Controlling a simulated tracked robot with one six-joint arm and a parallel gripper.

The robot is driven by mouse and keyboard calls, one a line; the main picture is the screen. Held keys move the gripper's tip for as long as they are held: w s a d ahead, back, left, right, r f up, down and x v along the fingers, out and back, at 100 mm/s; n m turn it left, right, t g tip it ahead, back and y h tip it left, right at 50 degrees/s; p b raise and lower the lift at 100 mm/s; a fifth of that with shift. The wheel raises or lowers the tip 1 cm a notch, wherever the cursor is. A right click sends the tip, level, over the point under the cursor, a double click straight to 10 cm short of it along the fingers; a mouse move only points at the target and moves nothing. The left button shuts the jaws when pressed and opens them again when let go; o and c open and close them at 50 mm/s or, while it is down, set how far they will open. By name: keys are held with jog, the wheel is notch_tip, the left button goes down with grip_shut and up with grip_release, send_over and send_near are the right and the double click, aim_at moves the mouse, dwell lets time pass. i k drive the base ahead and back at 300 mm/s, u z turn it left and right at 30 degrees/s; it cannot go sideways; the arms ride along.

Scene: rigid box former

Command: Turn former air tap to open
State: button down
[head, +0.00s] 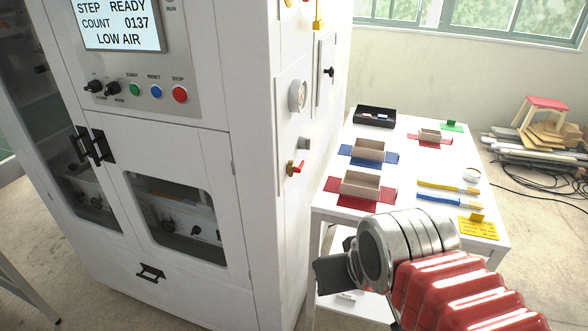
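The white box former (263,185) fills the left and middle of the head view. A small tap with a red handle and a brass-coloured part (296,168) sits low on its right side face, probably the air tap. Its handle looks tilted, but its exact setting is too small to tell. A round gauge (297,96) sits above it. The display (122,24) reads STEP READY, COUNT 0137, LOW AIR. My gripper (331,273) is at the lower middle, below and right of the tap and apart from it. Its fingers are seen edge-on, so their opening is hidden.
A white table (398,150) stands right of the machine, behind my arm. It holds several cardboard boxes on red and blue sheets, a black tray (374,117), brushes and a yellow card (478,228). A stool (546,104) and loose boards stand at the far right.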

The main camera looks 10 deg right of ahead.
aim_at(298, 170)
jog(key=z, duration=0.55)
jog(key=k, duration=1.35)
jog(key=z, duration=0.4)
jog(key=i, duration=1.2)
jog(key=u, duration=0.85)
jog(key=i, duration=0.7)
jog(key=u, duration=0.3)
